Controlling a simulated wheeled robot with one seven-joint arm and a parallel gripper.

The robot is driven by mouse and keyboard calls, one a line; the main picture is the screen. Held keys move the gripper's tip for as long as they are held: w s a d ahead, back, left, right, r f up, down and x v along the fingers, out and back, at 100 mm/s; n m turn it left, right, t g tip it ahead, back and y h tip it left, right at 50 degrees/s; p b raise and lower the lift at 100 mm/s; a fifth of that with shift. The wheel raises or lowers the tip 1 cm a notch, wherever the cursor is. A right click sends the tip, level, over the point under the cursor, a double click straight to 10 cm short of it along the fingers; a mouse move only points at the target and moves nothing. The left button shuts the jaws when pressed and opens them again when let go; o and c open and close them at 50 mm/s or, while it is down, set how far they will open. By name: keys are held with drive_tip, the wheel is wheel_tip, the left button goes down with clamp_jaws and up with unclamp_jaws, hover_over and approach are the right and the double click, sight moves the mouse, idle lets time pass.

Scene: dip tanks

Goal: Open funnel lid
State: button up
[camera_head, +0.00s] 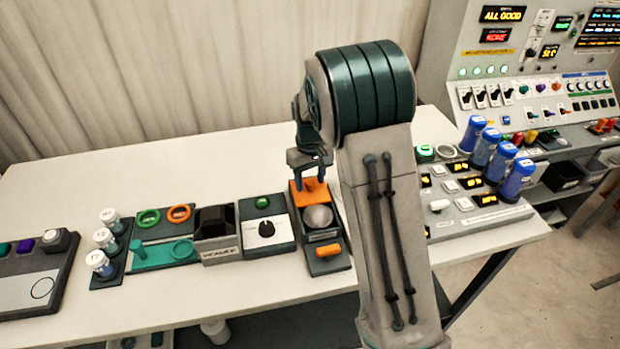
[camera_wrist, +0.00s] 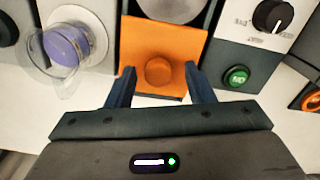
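The funnel unit stands on the table in the middle of the head view. It has an orange plate (camera_head: 309,195) at its far end, a grey dome (camera_head: 318,217) in the middle and an orange handle (camera_head: 328,251) at its near end. The wrist view shows the orange plate (camera_wrist: 136,38) with a round orange knob (camera_wrist: 158,71) on it. My gripper (camera_wrist: 159,69) is open, with one dark blue finger on each side of the knob and gaps between. In the head view my gripper (camera_head: 313,179) hangs over the plate. Finger height above the plate is unclear.
A panel with a black dial (camera_head: 266,228) and green button (camera_head: 262,202) stands close left of the funnel unit. Vials (camera_head: 105,239) stand farther left. Blue-capped containers (camera_head: 483,148) stand at right. In the wrist view a purple-topped clear container (camera_wrist: 66,45) is near one finger.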

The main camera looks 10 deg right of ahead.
sight(312, 183)
drive_tip(key=shift+d+r, duration=0.1)
drive_tip(key=shift+d, duration=0.05)
wheel_tip(312, 183, up, 14)
drive_tip(key=b, duration=0.1)
idle(0.4)
drive_tip(key=shift+f, duration=0.2)
drive_tip(key=s+d+f+m+t, duration=0.1)
drive_tip(key=s+d+m, duration=0.1)
drive_tip(key=s, duration=1.2)
drive_tip(key=s+d+m+t, duration=0.2)
drive_tip(key=s, duration=1.2)
drive_tip(key=shift+d+f, duration=0.25)
drive_tip(key=shift+f, duration=0.15)
